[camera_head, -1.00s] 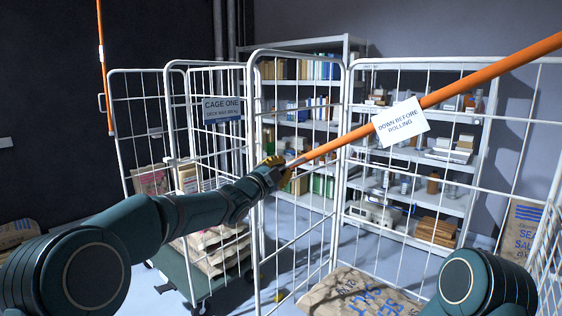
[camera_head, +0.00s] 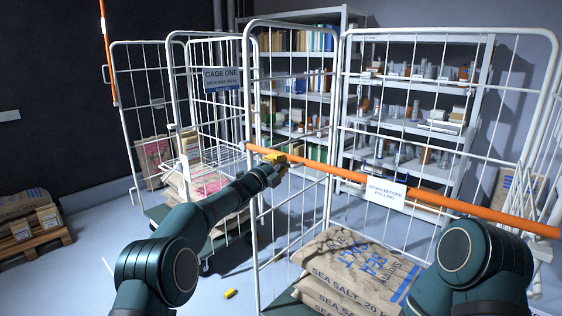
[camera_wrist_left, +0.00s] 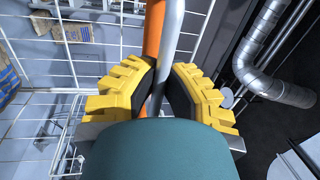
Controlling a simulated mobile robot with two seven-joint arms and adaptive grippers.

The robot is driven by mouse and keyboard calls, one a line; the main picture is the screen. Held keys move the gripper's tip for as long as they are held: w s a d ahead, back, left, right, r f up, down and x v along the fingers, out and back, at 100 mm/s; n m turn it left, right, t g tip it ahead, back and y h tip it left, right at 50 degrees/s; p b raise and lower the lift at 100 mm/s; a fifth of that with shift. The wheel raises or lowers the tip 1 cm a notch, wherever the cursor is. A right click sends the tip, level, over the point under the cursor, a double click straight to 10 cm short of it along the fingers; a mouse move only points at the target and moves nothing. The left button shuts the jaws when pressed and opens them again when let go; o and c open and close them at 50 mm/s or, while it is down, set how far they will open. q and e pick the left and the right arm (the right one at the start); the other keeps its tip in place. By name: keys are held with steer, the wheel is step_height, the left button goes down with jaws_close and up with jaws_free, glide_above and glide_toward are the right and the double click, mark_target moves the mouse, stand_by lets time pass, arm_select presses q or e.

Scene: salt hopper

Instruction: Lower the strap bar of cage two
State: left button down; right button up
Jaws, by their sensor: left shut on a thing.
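The orange strap bar (camera_head: 330,169) lies across the front of the near cage (camera_head: 256,220), sloping gently down to the right. It carries a white tag (camera_head: 386,192) reading "DOWN BEFORE ROLLING". My left gripper (camera_head: 275,159), with yellow fingers, is shut on the bar near its left end. In the left wrist view the orange bar (camera_wrist_left: 153,30) and a grey tube (camera_wrist_left: 171,45) run between the yellow fingers (camera_wrist_left: 158,90). My right gripper is out of view; part of my right arm shows at the lower right.
Salt sacks (camera_head: 345,268) lie in the near cage. Cage one, with its blue sign (camera_head: 222,79), stands at left; an upright orange bar (camera_head: 107,50) is beside it. Shelving (camera_head: 350,100) stands behind. A small yellow block (camera_head: 231,294) lies on the floor. A pallet (camera_head: 38,243) is far left.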

arm_select(q)
steer(key=shift+f+m, duration=0.3)
steer(key=shift+f, duration=0.2)
steer(key=c, duration=1)
jaws_free()
steer(key=v, duration=1.2)
